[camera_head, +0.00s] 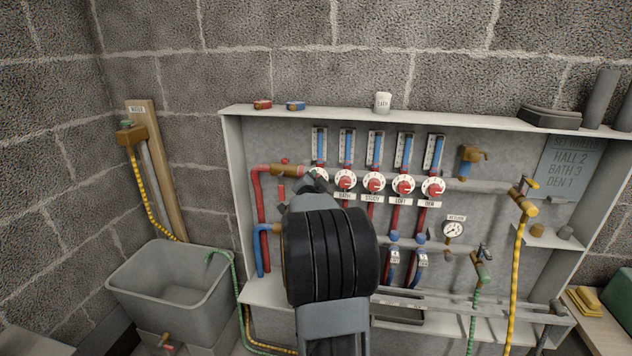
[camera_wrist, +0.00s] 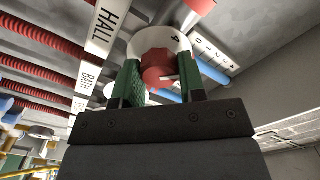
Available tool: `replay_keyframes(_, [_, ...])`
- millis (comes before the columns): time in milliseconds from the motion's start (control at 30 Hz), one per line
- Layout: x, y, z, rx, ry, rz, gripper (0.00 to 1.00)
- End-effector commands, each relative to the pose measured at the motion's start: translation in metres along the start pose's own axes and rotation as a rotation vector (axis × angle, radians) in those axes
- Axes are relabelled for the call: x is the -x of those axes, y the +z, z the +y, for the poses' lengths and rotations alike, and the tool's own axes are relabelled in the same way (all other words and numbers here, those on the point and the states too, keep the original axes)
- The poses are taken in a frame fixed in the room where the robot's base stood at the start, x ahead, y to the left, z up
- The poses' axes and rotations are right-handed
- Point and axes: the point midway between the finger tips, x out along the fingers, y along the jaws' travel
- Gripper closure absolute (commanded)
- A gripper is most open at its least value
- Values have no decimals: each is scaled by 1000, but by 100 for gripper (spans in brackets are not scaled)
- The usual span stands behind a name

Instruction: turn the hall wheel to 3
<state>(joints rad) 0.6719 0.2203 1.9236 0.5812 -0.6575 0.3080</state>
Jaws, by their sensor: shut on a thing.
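The hall wheel is the leftmost in a row of red wheels with white numbered dials. In the head view only part of its white dial (camera_head: 319,173) shows behind my gripper (camera_head: 314,182). In the wrist view the red hall wheel (camera_wrist: 157,70) sits between the green pads of my gripper (camera_wrist: 160,82), which is shut on it. The digit 4 shows on its white dial; the pointer setting cannot be read. The HALL label (camera_wrist: 107,24) is beside it. My arm hides the area below the wheel in the head view.
The bath wheel (camera_head: 345,183) is close on the right, then study (camera_head: 374,183), loft (camera_head: 403,186) and den (camera_head: 433,187). Red pipe (camera_head: 258,205) runs on the left. A board (camera_head: 569,166) reads HALL 2, BATH 3, DEN 1. A shelf (camera_head: 430,117) overhangs the panel.

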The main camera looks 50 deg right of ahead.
Motion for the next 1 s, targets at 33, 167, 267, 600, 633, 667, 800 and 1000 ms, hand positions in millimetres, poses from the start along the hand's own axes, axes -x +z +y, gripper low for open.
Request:
replay_keyframes(33, [0, 0, 2, 2, 4, 2, 86])
replay_keyframes(167, [0, 0, 2, 3, 4, 2, 86])
replay_keyframes(267, [0, 0, 2, 3, 4, 2, 86])
replay_keyframes(600, [0, 0, 1, 2, 1, 0, 42])
replay_keyframes(633, [0, 1, 0, 2, 1, 0, 39])
replay_keyframes(667, [0, 1, 0, 2, 0, 0, 37])
replay_keyframes(800, [0, 1, 0, 2, -1, -1, 37])
replay_keyframes(1000, [8, 0, -1, 2, -1, -1, 37])
